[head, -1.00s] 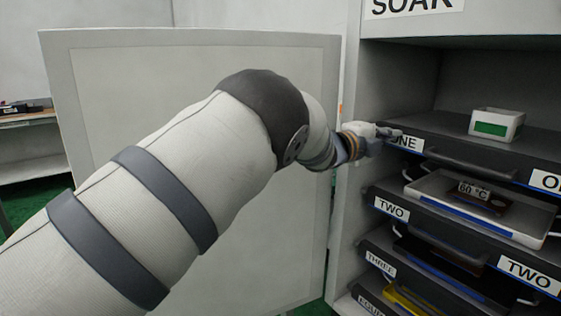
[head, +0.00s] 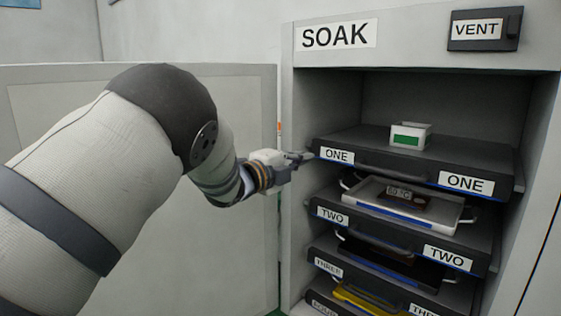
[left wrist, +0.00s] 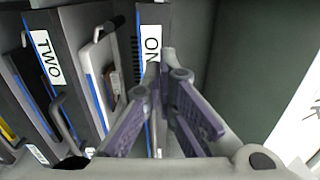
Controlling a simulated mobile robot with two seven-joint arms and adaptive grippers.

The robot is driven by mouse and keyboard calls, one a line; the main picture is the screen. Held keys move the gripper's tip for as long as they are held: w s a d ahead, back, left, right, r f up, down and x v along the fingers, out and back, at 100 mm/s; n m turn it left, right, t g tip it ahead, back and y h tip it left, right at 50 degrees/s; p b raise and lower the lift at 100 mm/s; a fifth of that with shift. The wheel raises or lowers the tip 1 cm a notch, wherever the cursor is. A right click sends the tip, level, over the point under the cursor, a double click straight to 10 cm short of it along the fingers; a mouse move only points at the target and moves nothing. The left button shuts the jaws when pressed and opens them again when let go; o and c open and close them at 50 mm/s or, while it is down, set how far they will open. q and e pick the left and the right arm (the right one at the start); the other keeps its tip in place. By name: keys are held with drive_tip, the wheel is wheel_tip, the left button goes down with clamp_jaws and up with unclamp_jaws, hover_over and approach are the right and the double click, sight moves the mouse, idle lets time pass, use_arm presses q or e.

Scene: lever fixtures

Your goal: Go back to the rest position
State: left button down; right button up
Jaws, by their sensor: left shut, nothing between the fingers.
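My left gripper (head: 303,157) reaches in from the left at the front of the soak cabinet (head: 300,95). Its fingers are shut and empty, close to the left end of shelf ONE (head: 400,172). In the left wrist view the closed fingertips (left wrist: 167,65) lie in front of the shelf ONE label; I cannot tell whether they touch the shelf. My right gripper does not show in either view.
A white box with a green panel (head: 410,137) stands on shelf ONE. A white tray (head: 440,212) with a 60 °C display sits above shelf TWO (head: 385,233). The open cabinet door (head: 250,110) stands behind my left arm. A VENT panel (head: 485,29) is at upper right.

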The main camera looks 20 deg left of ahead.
use_arm(q)
drive_tip(key=s+a+f+n+g+y, duration=0.2)
drive_tip(key=s+f+n+g, duration=0.15)
drive_tip(key=s+f, duration=0.55)
drive_tip(key=s+a+f+n+g+y, duration=0.15)
drive_tip(key=s+f+n, duration=0.35)
drive_tip(key=f, duration=0.8)
drive_tip(key=s+a+f+n+g+y, duration=0.2)
drive_tip(key=s+f+n+g, duration=0.15)
drive_tip(key=s+f, duration=0.6)
drive_tip(key=s+f+n+g, duration=0.2)
drive_tip(key=s+f, duration=0.2)
drive_tip(key=s, duration=0.3)
drive_tip(key=s+d+f+n+g, duration=0.1)
drive_tip(key=s+f+n+g, duration=0.1)
drive_tip(key=s+f, duration=0.35)
drive_tip(key=s+f+n+g, duration=0.2)
drive_tip(key=s, duration=0.6)
drive_tip(key=s+d+n+g, duration=0.2)
drive_tip(key=s+n+g, duration=0.2)
drive_tip(key=s, duration=1.4)
drive_tip(key=shift+s+d+r+g+y, duration=0.15)
drive_tip(key=shift+d+r+g+y, duration=0.2)
drive_tip(key=shift+g, duration=0.1)
drive_tip(key=shift+f, duration=0.1)
drive_tip(key=shift+a+n, duration=0.1)
drive_tip(key=shift+n, duration=0.2)
